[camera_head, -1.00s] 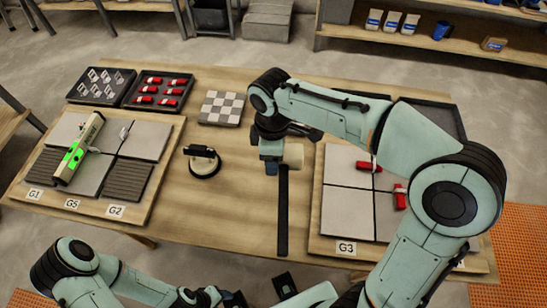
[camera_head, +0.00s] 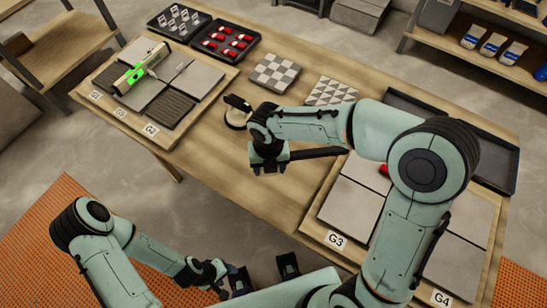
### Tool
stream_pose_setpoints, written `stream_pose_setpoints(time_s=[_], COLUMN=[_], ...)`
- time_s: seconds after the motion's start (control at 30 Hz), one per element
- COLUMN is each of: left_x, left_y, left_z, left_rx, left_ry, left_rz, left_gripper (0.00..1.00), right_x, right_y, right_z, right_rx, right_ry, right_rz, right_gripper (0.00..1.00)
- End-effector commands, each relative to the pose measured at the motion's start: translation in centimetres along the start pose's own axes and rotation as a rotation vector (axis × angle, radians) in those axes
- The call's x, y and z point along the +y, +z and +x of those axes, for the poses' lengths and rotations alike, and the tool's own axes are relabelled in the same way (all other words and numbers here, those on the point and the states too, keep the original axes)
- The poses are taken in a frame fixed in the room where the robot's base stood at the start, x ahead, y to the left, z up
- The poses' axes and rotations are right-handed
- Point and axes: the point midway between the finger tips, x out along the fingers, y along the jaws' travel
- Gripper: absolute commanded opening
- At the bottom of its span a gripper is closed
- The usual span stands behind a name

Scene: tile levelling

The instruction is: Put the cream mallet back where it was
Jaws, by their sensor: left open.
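My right gripper (camera_head: 268,165) is over the middle of the table, to the left of its forearm. Its jaws are not clear. I cannot tell how the mallet is held. My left gripper (camera_head: 264,272) is low in the picture, in front of the table, open with its dark fingers apart and empty.
A round suction cup (camera_head: 237,112) stands left of my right gripper. A checkered tile (camera_head: 275,73) and a triangle-patterned tile (camera_head: 331,92) lie behind. Tile boards, one with a green-lit level (camera_head: 140,67), fill both ends. The table strip (camera_head: 268,200) near the front is bare.

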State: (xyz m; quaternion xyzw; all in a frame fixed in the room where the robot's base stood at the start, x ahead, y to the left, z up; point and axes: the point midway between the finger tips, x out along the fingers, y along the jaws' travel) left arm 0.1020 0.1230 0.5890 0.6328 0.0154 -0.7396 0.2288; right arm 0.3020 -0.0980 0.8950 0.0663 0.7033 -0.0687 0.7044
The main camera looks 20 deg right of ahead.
Motion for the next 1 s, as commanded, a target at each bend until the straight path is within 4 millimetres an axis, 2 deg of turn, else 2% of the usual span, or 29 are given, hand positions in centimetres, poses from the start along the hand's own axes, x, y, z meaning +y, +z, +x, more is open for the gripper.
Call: stream_pose_setpoints(time_s=[0.13, 0.37, 0.83, 1.0], left_x=[0.0, -0.3, -2.0, -2.2], left_y=[0.0, 0.1, 0.6, 0.2], left_z=[0.0, 0.6, 5.0, 6.0], left_rx=[0.000, -0.002, -0.018, -0.006], left_ry=[0.000, -0.001, -0.007, -0.004], left_rz=[0.000, -0.001, -0.007, -0.006], left_gripper=[0.58, 0.58, 0.58, 0.58], right_x=[0.3, 0.3, 0.3, 0.3], right_y=[-0.1, -0.2, -0.2, -0.2], right_z=[0.3, 1.1, 5.7, 7.0], right_rx=[-0.001, 0.000, 0.000, 0.000], right_ry=[0.003, 0.004, 0.004, 0.004], right_rz=[-0.074, -0.095, -0.092, -0.091], right_gripper=[0.02, 0.02, 0.02, 0.02])
